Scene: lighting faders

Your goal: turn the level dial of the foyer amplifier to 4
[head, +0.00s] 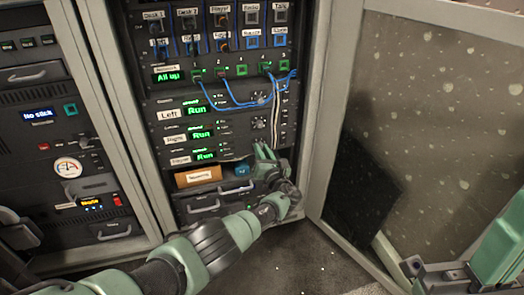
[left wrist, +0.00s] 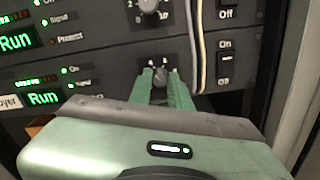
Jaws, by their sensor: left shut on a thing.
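The foyer amplifier is the lowest of three stacked units, with a green "Run" display (head: 206,156) in the head view. In the left wrist view its label, cut off to "oyer" (left wrist: 8,103), is beside "Run" (left wrist: 44,98). My left gripper (head: 264,152) reaches its right part. In the left wrist view the green fingers (left wrist: 161,78) are shut on the small level dial (left wrist: 161,73), one on each side. The fingers hide most of its scale, so I cannot read its setting. Part of my right arm (head: 500,250) shows at lower right; its jaw state is unclear.
The dial (left wrist: 150,5) of the amplifier above is close over my fingers. On/Off switches (left wrist: 226,65) and pale hanging cables (left wrist: 198,45) are just right. A cardboard box (head: 198,176) sits below the foyer unit. The open glass door (head: 420,100) bounds the right side.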

